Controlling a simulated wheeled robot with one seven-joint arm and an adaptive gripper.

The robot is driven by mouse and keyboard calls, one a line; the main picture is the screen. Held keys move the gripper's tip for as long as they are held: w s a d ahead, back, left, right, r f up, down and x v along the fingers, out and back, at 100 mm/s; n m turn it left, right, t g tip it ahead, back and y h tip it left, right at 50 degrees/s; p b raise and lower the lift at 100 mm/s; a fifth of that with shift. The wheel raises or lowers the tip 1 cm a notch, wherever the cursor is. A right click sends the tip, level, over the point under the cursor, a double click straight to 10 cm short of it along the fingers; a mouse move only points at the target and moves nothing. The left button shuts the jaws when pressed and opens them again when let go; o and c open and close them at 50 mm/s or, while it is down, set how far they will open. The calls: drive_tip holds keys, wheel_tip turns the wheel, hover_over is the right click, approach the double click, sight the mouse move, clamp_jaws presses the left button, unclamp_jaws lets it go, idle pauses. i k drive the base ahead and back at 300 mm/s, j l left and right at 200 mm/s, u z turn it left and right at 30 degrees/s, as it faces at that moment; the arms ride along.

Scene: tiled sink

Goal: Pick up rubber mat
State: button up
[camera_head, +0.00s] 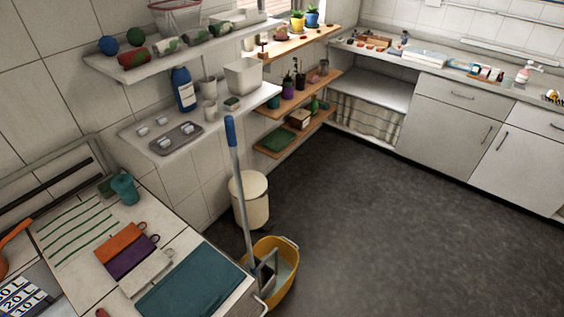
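A flat dark teal sheet (188,281) lies on the near white counter, close to its right front edge, and looks like the rubber mat. A smaller flat dark green piece (277,140) lies on the lowest wooden shelf and could also be a mat; I cannot tell the material of either from here. Nothing rests on the teal sheet. My gripper is not in view.
A blue-handled mop (237,180) stands in a yellow bucket (289,283) right of the counter. The dark floor (400,240) is open.

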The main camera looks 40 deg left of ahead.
sight(202, 283)
drive_tip(key=i+u, duration=0.45)
drive_tip(key=i+l+u, duration=0.2)
drive_tip(key=u, duration=0.25)
drive_tip(key=i+l+u, duration=0.35)
drive_tip(key=u, duration=0.15)
drive_tip(key=i+l+u, duration=0.55)
drive_tip(key=u, duration=0.35)
drive_tip(key=i+l+u, duration=0.1)
drive_tip(key=u, duration=0.4)
drive_tip(key=l+u, duration=0.45)
drive_tip(key=i+l+u, duration=0.1)
drive_tip(key=u, duration=0.35)
drive_tip(key=l+u, duration=0.25)
drive_tip(key=u, duration=0.2)
drive_tip(key=l+u, duration=1.2)
